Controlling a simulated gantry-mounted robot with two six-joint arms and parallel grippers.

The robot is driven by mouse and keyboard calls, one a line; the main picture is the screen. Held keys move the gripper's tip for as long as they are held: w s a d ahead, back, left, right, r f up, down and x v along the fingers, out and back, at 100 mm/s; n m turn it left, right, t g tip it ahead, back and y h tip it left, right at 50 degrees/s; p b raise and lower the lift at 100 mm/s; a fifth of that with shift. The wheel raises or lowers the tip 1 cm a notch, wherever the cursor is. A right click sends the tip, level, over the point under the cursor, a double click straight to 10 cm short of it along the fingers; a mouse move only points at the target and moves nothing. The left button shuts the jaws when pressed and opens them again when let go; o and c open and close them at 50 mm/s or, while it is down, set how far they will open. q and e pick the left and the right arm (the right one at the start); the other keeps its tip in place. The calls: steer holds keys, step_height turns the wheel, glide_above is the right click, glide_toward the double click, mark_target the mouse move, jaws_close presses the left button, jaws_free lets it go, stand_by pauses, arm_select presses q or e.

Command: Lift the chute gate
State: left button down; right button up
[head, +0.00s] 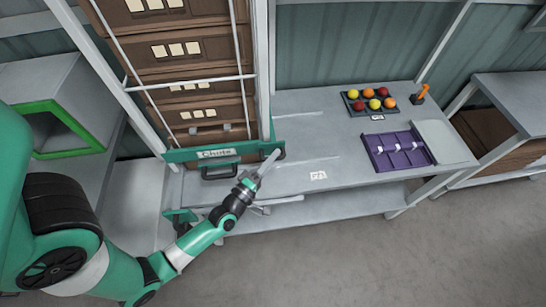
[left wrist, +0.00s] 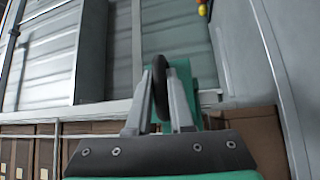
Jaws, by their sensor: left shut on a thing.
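The chute gate (head: 190,157) is a green board labelled "Chute" across the foot of a tall chute stacked with brown crates. It has a black handle (head: 220,172) at its front and another dark handle (head: 281,153) at its right end. My left gripper (head: 272,160) is at the right end of the gate. In the left wrist view my left gripper (left wrist: 162,95) is shut on the black handle (left wrist: 160,80), with green gate surface (left wrist: 183,75) just behind it. The gate sits level at the chute's bottom. My right gripper is not in view.
A grey bench (head: 310,150) runs right of the chute. On it are a dark tray (head: 350,108) of red, yellow and orange tomatoes, a purple tray (head: 375,160) and an orange-handled tool (head: 422,91). A green-edged opening (head: 45,108) stands at left. The bench middle is mostly clear.

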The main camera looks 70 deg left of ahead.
arm_select(q)
steer(key=c, duration=0.8)
jaws_free()
steer(key=shift+r, duration=0.35)
steer(key=shift+s+d+f, duration=0.2)
steer(key=shift+s+d, duration=0.1)
steer(key=shift+s, duration=0.1)
steer(key=p+v, duration=0.1)
steer(key=v, duration=0.9)
steer(key=shift+s, duration=0.35)
steer(key=shift+d+f, duration=0.1)
steer(key=shift+d, duration=0.05)
